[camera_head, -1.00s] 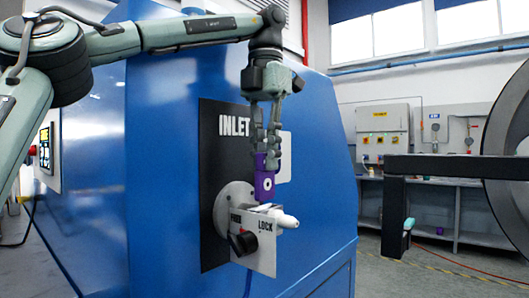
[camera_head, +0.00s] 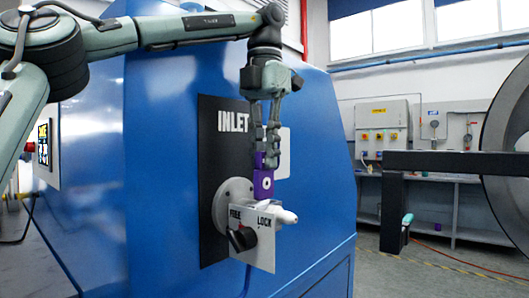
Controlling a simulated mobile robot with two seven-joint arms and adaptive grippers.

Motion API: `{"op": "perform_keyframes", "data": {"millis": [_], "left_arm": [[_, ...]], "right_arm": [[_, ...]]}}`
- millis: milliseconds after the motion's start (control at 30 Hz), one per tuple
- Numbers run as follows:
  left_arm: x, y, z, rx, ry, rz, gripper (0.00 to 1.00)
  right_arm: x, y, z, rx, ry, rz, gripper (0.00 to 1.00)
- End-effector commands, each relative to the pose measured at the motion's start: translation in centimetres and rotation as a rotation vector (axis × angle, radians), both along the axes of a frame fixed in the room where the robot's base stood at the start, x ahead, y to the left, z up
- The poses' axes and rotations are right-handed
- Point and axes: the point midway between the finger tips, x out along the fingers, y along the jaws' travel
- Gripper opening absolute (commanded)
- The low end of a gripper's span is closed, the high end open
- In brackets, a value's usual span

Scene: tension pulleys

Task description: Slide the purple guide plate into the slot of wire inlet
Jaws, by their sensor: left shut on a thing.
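The purple guide plate (camera_head: 263,184) is upright, held by its top between the fingers of my left gripper (camera_head: 265,160), which points down. The wire inlet (camera_head: 262,240) is a light metal block with a white nozzle and a dark knob, marked FREE and LOCK, on a round flange on the machine's side. The plate's lower end is right at the top of the inlet block. I cannot tell how far it is inside the slot. My right gripper is not in view.
The blue machine (camera_head: 170,130) fills the left and middle, with a black INLET panel (camera_head: 220,150) behind the inlet. A dark beam (camera_head: 440,162) and a large wheel (camera_head: 510,150) stand at the right. A bench with a control box (camera_head: 383,130) is at the back. The space between is clear.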

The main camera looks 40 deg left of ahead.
Motion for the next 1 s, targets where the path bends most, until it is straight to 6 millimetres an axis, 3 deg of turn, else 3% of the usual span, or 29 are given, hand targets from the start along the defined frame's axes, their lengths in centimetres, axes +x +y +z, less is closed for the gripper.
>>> {"op": "perform_keyframes", "data": {"millis": [467,1000], "left_arm": [[0.0,0.0,-0.1,0.0,-0.001,0.0,0.0],[0.0,0.0,-1.9,-0.001,-0.001,0.0,0.0]], "right_arm": [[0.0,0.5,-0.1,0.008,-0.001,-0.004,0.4],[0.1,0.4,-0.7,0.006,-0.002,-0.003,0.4]]}}
